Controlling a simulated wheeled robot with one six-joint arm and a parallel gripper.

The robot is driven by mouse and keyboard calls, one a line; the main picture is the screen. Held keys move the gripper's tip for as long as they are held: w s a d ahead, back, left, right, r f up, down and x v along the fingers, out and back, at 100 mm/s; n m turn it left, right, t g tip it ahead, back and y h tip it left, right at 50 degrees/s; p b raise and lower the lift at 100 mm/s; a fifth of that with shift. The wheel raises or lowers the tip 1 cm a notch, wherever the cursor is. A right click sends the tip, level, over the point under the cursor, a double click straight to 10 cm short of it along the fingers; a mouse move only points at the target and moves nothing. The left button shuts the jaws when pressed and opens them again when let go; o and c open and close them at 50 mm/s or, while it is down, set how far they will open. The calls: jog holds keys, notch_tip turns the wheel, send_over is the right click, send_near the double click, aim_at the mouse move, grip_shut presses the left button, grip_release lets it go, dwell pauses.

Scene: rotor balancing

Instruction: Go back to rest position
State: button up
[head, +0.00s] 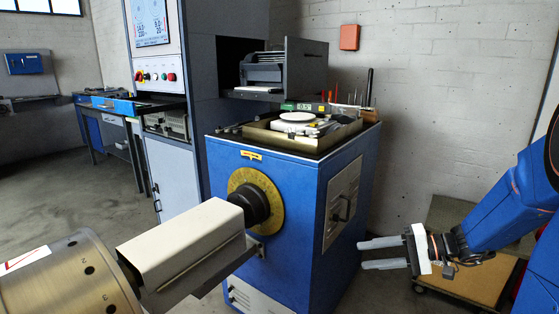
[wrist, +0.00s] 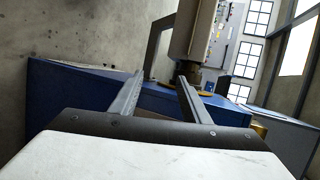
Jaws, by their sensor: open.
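My gripper (head: 362,255) is at the lower right of the head view, at the end of my blue arm. Its two grey fingers point left, apart from each other, with nothing between them. It is in the air to the right of the blue machine cabinet (head: 290,195), whose right side has a panel with a black handle. In the wrist view, the two fingers of my gripper (wrist: 158,92) are spread. The blue cabinet (wrist: 85,85) shows behind them, with a light-coloured housing (wrist: 192,28) above. I cannot tell the exact gap between the fingers and the cabinet.
A large metal rotor (head: 70,280) and a beige cover (head: 180,245) stand at the front left. A tray (head: 255,131) with small parts lies on the cabinet top. A low wooden trolley (head: 470,280) is on the floor behind my arm. A grey wall (head: 440,110) stands behind.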

jog(key=s+a+n+g+h, duration=0.35)
jog(key=s+h, duration=0.25)
jog(key=s, duration=0.9)
jog(key=s+d+r+t+h, duration=0.3)
jog(key=s+d+t+h, duration=0.1)
jog(key=s+d+h, duration=0.2)
jog(key=shift+s+d+h, duration=0.35)
jog(key=shift+s+h, duration=0.45)
jog(key=shift+s, duration=0.2)
